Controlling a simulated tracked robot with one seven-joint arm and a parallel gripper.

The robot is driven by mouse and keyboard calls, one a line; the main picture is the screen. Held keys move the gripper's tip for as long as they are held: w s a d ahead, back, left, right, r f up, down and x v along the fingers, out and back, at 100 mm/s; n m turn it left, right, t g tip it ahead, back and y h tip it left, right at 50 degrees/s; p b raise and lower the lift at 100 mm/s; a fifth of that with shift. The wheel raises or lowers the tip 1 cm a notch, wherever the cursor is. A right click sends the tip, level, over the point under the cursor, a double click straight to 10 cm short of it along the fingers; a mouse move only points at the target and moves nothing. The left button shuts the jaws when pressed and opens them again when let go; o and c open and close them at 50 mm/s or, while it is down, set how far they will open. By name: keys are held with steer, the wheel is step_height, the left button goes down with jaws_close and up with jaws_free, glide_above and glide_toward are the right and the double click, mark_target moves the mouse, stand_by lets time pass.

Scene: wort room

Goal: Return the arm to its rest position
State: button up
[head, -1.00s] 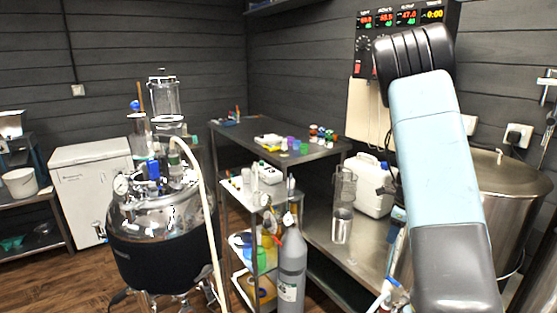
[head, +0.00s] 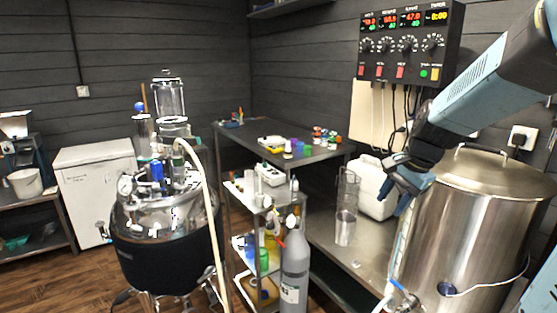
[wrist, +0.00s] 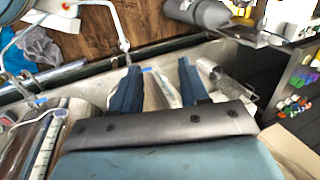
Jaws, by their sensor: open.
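My gripper (head: 404,192) hangs at the right in the head view, pointing down in front of the steel kettle (head: 478,215) and beside the white jerrycan (head: 374,188). My arm comes in from the upper right edge. In the wrist view my gripper (wrist: 156,82) shows two blue fingers set apart, with nothing held between them. A pale thing shows beyond the gap, and I cannot tell what it is.
A clear cylinder (head: 346,210) stands on the steel bench left of the jerrycan. A control box (head: 408,45) hangs on the wall above. A grey gas bottle (head: 294,265), a loaded trolley and a steel vessel (head: 165,232) with a dark jacket stand left. Some wood floor is bare.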

steer(key=s+a+r+n+t+h, duration=0.1)
steer(key=s+a+r+n, duration=0.1)
steer(key=s+n, duration=0.3)
steer(key=s+a+r+n+t+h, duration=0.1)
steer(key=s+r+n, duration=0.3)
steer(key=s, duration=0.7)
steer(key=shift+s+a+r+n+t, duration=0.15)
steer(key=shift+s+a+n+t, duration=0.3)
steer(key=shift+n, duration=0.55)
steer(key=shift+w, duration=0.1)
